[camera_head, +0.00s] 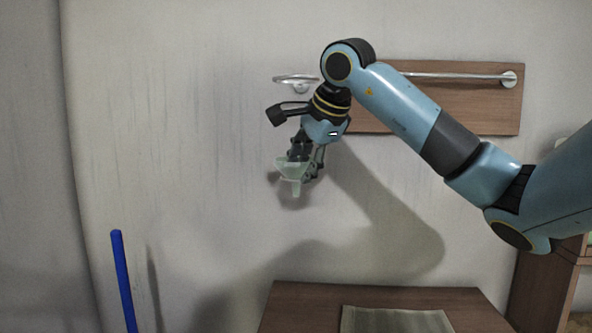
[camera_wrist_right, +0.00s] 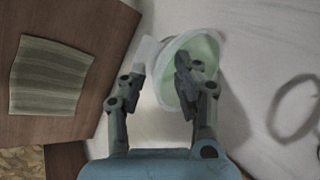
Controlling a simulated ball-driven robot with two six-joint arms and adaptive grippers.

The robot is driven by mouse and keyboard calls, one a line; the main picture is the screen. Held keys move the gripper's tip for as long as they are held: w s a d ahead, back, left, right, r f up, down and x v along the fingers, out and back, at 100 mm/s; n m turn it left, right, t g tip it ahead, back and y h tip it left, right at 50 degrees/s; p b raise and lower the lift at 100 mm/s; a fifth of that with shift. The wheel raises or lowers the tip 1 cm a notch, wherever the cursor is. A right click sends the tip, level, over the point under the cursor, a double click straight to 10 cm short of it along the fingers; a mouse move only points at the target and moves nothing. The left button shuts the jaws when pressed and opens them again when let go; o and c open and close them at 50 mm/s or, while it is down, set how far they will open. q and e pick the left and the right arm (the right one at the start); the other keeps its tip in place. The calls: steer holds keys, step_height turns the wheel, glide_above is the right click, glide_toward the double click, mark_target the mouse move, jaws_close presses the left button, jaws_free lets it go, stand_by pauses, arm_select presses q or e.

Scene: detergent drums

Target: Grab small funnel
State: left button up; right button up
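The small funnel (camera_head: 293,170) is pale green and translucent. In the head view it is in the air in front of the wall, wide mouth up and spout down, with no other support in sight. My right gripper (camera_head: 304,160) is at the funnel from above and shut on it. In the right wrist view the funnel (camera_wrist_right: 208,48) sits at the fingertips of my right gripper (camera_wrist_right: 160,68). One finger overlaps its green inside, the other is by its outer left side. The exact contact is partly hidden. My left gripper is not in view.
An empty wall ring (camera_head: 296,79) is above the gripper. A wooden board with a metal rail (camera_head: 450,76) is behind my right arm. Below is a brown table (camera_head: 300,306) with a striped mat (camera_head: 392,320). A blue rod (camera_head: 122,275) stands at left.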

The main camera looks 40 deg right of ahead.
jaws_close()
steer(key=shift+r, duration=0.15)
